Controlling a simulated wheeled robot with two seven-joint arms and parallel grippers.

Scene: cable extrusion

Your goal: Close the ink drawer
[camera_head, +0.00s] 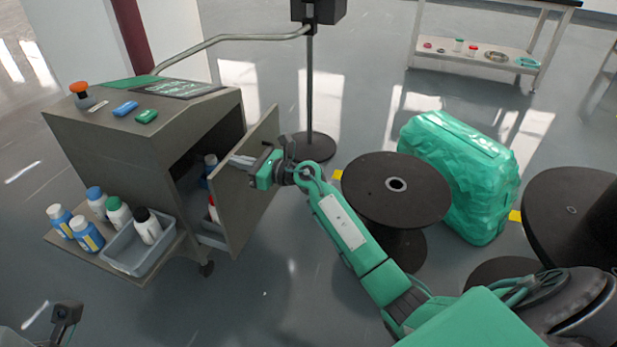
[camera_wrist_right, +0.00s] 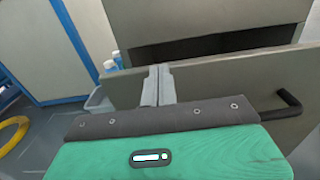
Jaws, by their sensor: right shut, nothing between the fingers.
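The ink drawer (camera_head: 246,190) stands pulled out of the grey cabinet (camera_head: 140,150), its tall front panel apart from the dark opening. Bottles show partly inside behind the panel. In the right wrist view the drawer front (camera_wrist_right: 225,85) spans the picture, with a black handle (camera_wrist_right: 284,104) at right. My right gripper (camera_head: 238,161) is at the panel's upper part, its fingers by the top edge; whether they touch is unclear. Its fingers (camera_wrist_right: 158,84) are together and hold nothing.
A side shelf with several bottles and a grey bin (camera_head: 140,255) sticks out at the cabinet's front left. A black cable reel (camera_head: 380,185) and a green wrapped block (camera_head: 465,180) stand right of the drawer. A thin stand (camera_head: 311,90) rises behind.

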